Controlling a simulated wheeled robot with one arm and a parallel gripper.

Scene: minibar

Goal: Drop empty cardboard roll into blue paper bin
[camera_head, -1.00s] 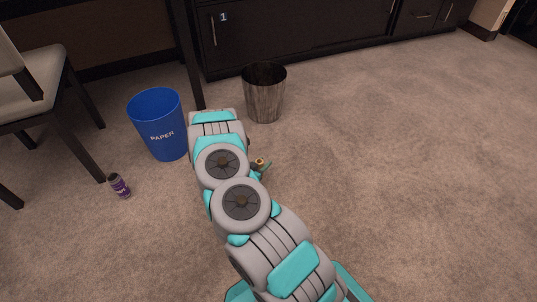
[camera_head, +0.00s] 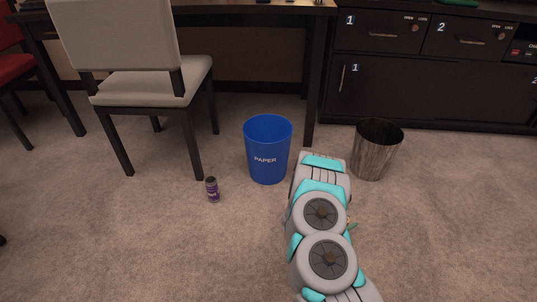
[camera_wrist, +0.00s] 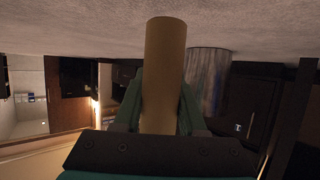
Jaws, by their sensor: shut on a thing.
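The blue paper bin (camera_head: 268,152) stands on the carpet in the middle of the head view, with "PAPER" on its side and its top open. My arm reaches forward to the right of the bin and hides most of my gripper there. In the wrist view my gripper (camera_wrist: 162,88) is shut on the cardboard roll (camera_wrist: 165,50), a plain brown tube held lengthwise between the two teal fingers. The roll's far end sticks out beyond the fingertips.
A grey-brown waste bin (camera_head: 376,152) stands right of my arm; it also shows in the wrist view (camera_wrist: 208,75). A purple can (camera_head: 212,190) stands left of the blue bin. A chair (camera_head: 150,85), a desk and dark cabinets (camera_head: 430,90) are behind. Carpet in front is clear.

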